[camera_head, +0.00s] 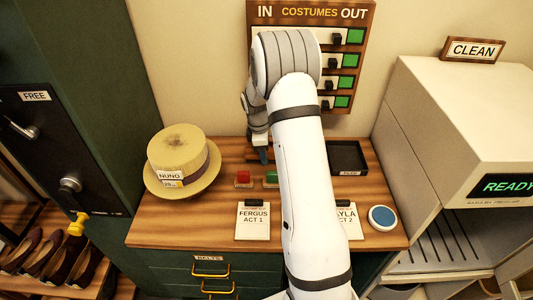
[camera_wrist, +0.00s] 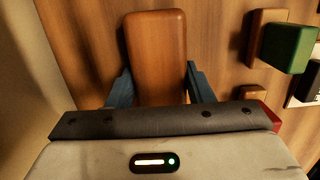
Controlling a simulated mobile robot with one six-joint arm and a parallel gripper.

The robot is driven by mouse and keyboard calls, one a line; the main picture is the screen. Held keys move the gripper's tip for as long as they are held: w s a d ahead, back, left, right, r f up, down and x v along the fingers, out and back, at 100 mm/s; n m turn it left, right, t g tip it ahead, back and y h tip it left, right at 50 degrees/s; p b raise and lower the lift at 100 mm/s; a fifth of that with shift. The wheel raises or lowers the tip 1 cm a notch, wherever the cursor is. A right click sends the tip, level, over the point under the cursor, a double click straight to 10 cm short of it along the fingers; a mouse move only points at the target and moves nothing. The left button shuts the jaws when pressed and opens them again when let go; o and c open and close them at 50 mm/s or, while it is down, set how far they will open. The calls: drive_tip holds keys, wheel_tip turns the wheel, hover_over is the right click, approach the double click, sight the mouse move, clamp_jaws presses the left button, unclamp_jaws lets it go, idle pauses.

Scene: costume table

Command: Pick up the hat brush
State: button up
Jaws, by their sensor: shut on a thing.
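The hat brush (camera_wrist: 155,50) shows in the wrist view as a brown wooden block with rounded edges. My gripper (camera_head: 262,155) is at the back of the table in the head view. Its blue fingers stand on either side of the brush in the wrist view, shut on it. The brush's underside is hidden, so I cannot tell whether it touches the table. In the head view my arm and gripper hide the brush.
A straw hat (camera_head: 180,155) with a tag sits left on the wooden table (camera_head: 170,228). Red (camera_head: 243,178) and green (camera_head: 270,178) blocks, clipboard cards (camera_head: 253,222), a black tray (camera_head: 349,158) and a round blue-topped item (camera_head: 382,217) lie around my arm. A white machine (camera_head: 450,130) stands right.

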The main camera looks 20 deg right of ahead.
drive_tip(key=r, duration=0.2)
drive_tip(key=r+b, duration=0.1)
drive_tip(key=r, duration=0.1)
drive_tip(key=s+r, duration=0.1)
drive_tip(key=r, duration=0.1)
drive_tip(key=shift+a+r, duration=0.2)
drive_tip(key=s+a+b, duration=0.1)
drive_tip(key=s+a, duration=0.1)
drive_tip(key=s, duration=0.3)
drive_tip(key=s+a+b, duration=0.1)
drive_tip(key=s+a, duration=0.2)
drive_tip(key=s, duration=0.3)
drive_tip(key=s+a+b, duration=0.2)
drive_tip(key=s, duration=0.4)
drive_tip(key=shift+s+a, duration=0.1)
drive_tip(key=shift+a, duration=0.05)
drive_tip(key=o, duration=0.5)
drive_tip(key=shift+c, duration=1.6)
